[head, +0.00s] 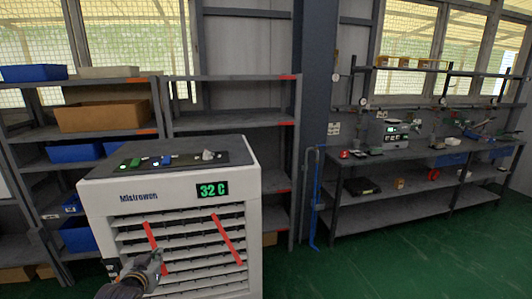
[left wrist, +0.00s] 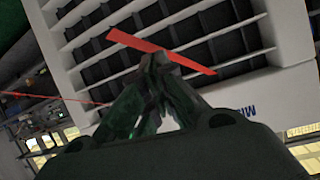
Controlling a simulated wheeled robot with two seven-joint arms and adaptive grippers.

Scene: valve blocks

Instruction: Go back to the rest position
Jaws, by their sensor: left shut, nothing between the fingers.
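My left gripper (head: 154,262) is in front of the lower left of the white cooling unit (head: 254,230) in the head view. In the left wrist view its fingers (left wrist: 160,62) are shut with nothing between them, close to a red ribbon (left wrist: 160,50) on the unit's slatted front. I cannot tell whether the fingertips touch the ribbon. Two red ribbons, left (head: 155,247) and right (head: 228,238), lie slantwise across the slats. The unit's display (head: 213,190) reads 32 C in green. My right gripper is in neither view.
Shelves with blue bins (head: 75,153) and a cardboard box (head: 108,116) stand behind the unit. A workbench (head: 400,157) with tools is at the right. Green floor (head: 370,265) is clear between the unit and the bench. A dark pillar (head: 316,90) rises behind.

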